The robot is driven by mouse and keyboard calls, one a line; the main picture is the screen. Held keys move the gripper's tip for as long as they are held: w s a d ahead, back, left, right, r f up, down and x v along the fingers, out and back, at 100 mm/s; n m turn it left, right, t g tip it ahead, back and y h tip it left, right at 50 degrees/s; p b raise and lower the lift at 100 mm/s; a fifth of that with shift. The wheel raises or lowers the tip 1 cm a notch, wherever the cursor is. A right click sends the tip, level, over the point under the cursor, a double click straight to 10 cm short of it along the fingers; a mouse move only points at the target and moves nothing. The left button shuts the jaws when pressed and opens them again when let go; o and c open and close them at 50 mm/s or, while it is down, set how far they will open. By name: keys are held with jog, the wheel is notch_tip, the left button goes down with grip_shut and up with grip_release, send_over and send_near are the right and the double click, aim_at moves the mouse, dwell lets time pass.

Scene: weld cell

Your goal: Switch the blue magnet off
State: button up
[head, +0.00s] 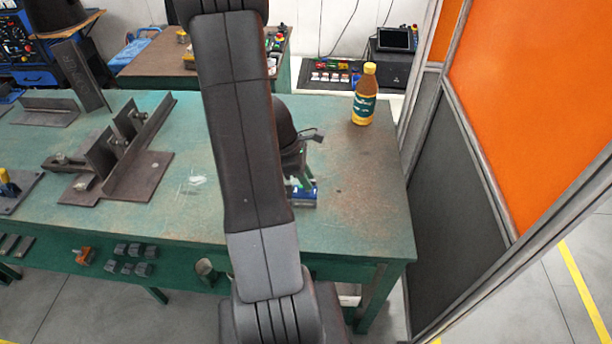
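The blue magnet (303,198) sits on the green worktable (350,215), right of the middle. Only its right part shows; my arm covers the rest, and its switch cannot be made out. My gripper (299,178) is right above the magnet, partly behind my arm, with small green marks near its fingers. It looks close to or touching the magnet's top; I cannot tell which. Whether its fingers are open or shut is hidden.
A bottle (364,97) with a yellow cap stands at the table's back right. A welded steel bracket (120,165) lies on the left half. An orange and grey partition (530,110) borders the table's right side. The tabletop at front right is clear.

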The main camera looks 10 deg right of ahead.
grip_shut()
jog(key=shift+m, duration=0.4)
jog(key=m+g, duration=0.1)
jog(key=m, duration=0.1)
jog(key=shift+w+m+y, duration=0.15)
jog(key=shift+m+y, duration=0.15)
jog(key=shift+m, duration=0.1)
jog(key=m+g+y, duration=0.1)
jog(key=m, duration=0.3)
jog(key=shift+d+m+p, duration=0.15)
jog(key=shift+m+p, duration=0.15)
jog(key=shift+m, duration=0.1)
jog(key=m+g+y, duration=0.1)
jog(key=m+y, duration=0.1)
jog(key=m, duration=0.2)
jog(key=shift+w+d, duration=0.1)
jog(key=m+y, duration=0.1)
jog(key=m, duration=0.4)
jog(key=shift+d+y, duration=0.1)
jog(key=shift+y, duration=0.3)
jog(key=shift+m, duration=0.4)
